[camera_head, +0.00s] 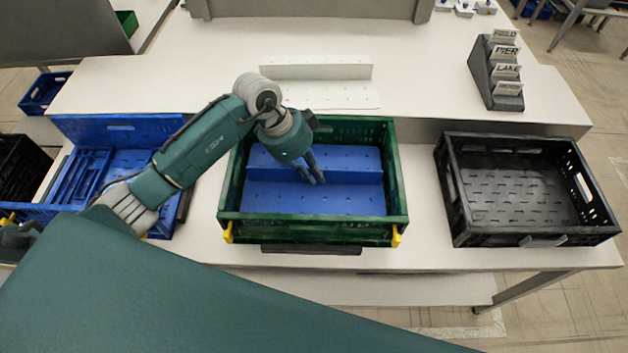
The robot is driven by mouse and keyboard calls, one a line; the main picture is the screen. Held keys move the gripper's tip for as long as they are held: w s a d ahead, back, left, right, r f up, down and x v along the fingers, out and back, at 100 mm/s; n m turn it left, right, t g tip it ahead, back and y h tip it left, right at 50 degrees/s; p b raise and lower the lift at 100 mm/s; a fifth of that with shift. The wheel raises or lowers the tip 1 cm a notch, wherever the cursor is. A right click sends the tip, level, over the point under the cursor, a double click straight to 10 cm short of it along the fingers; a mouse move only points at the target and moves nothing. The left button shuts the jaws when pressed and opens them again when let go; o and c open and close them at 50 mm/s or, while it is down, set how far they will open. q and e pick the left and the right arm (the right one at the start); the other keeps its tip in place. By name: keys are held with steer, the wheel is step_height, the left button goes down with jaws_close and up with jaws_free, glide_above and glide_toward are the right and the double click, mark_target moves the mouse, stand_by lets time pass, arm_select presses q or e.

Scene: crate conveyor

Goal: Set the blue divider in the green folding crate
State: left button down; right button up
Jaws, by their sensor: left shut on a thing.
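The green folding crate (399,185) stands open on the work surface in the middle, with yellow latches at its front corners. The blue divider (345,198) is inside it, with a flat perforated part towards the front and an upright part running left to right behind. My left gripper (313,172) reaches down into the crate and is shut on the blue divider at its upright part. The fingers hide a little of the divider. I cannot tell whether the divider rests fully on the crate floor. My right gripper is not in view.
A black crate (452,205) stands empty at the right. A white L-shaped panel (315,72) sits behind the green crate. A dark holder with name cards (480,72) stands at the back right.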

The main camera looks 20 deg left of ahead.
arm_select(q)
step_height(320, 180, down, 4)
steer(key=shift+f+p, duration=0.2)
steer(key=shift+p, duration=0.15)
steer(key=c, duration=1.8)
jaws_free()
steer(key=shift+s, duration=0.1)
steer(key=shift+c, duration=0.2)
steer(key=b+v, duration=0.2)
steer(key=v, duration=1)
steer(key=shift+r, duration=0.1)
